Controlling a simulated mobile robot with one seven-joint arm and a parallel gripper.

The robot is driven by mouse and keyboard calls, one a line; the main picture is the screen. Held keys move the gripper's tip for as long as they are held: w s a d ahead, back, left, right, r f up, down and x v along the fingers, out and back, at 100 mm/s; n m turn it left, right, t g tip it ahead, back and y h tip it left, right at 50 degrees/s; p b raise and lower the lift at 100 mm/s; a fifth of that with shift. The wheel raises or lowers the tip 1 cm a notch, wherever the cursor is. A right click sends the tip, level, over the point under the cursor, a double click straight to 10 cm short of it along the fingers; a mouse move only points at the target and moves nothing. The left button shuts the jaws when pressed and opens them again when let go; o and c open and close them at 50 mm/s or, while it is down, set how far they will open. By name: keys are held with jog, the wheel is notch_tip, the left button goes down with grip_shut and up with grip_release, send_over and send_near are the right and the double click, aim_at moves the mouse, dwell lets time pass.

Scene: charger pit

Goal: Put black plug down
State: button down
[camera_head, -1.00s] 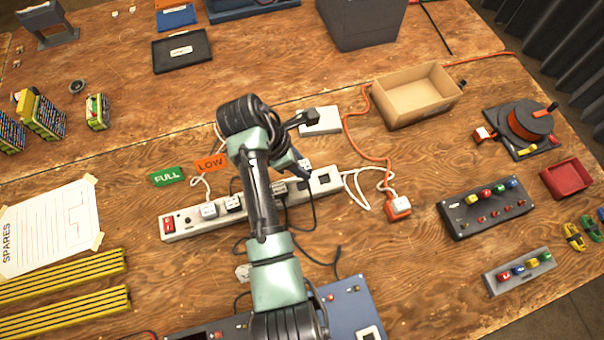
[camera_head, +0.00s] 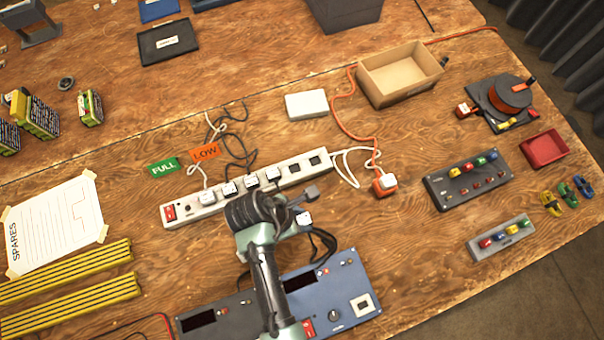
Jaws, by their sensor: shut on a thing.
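My gripper (camera_head: 294,225) is in front of the power strip's front edge and partly hidden by my own wrist. It is shut on the black plug (camera_head: 305,218), whose pale face shows at the fingertips. The plug's black cord (camera_head: 329,242) loops down to its right. Plug and gripper appear above the bare wood between the strip and the blue panel; the exact height is hard to tell. The white power strip (camera_head: 302,179) has several plugs in its left and middle sockets. Its two rightmost sockets are empty.
The blue panel (camera_head: 349,281) lies close in front of the plug. An orange cord with an orange connector (camera_head: 384,187) lies right of the strip. A cardboard box (camera_head: 402,82) and a white block (camera_head: 306,105) stand behind. Bare wood is free right of my gripper.

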jog(key=shift+f+b, duration=0.3)
jog(key=shift+f, duration=2.75)
jog(key=shift+f, duration=0.1)
jog(key=c, duration=0.5)
grip_release()
